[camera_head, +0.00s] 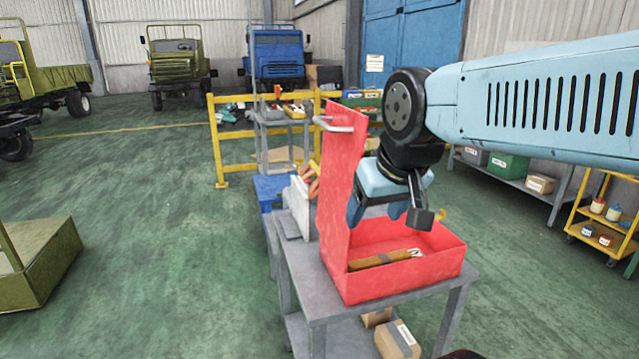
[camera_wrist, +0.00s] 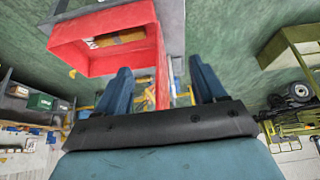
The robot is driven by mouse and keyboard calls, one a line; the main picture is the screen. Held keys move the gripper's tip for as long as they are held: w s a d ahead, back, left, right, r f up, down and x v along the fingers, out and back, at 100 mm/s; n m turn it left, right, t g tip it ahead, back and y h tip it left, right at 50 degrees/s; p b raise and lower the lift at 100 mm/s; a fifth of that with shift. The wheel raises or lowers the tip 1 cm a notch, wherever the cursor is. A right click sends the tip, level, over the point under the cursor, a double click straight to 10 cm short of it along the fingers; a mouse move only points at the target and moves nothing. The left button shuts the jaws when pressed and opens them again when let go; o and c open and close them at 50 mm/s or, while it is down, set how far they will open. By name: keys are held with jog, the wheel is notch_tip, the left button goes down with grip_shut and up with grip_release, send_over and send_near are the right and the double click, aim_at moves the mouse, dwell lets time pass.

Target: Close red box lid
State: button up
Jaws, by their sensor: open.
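The red box (camera_head: 405,280) sits on a grey table. Its lid (camera_head: 342,165) stands upright along the box's left side, with a light metal handle (camera_head: 333,125) near the top. My gripper (camera_head: 377,218) hangs above the box's open side, close to the lid's right face, and is open. One blue finger overlaps the lid in the head view. In the wrist view, the lid (camera_wrist: 162,65) shows nearly edge-on between the spread fingers of my gripper (camera_wrist: 162,78); I cannot tell whether it touches them. A brown bundle (camera_head: 380,260) lies inside the box.
The grey table (camera_head: 330,308) has little free room around the box. White and grey items (camera_head: 298,210) stand left of the lid. A yellow rail (camera_head: 235,140) and a cart are behind. Shelves (camera_head: 510,175) stand right.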

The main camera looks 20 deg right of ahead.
jog(key=shift+o, duration=0.8)
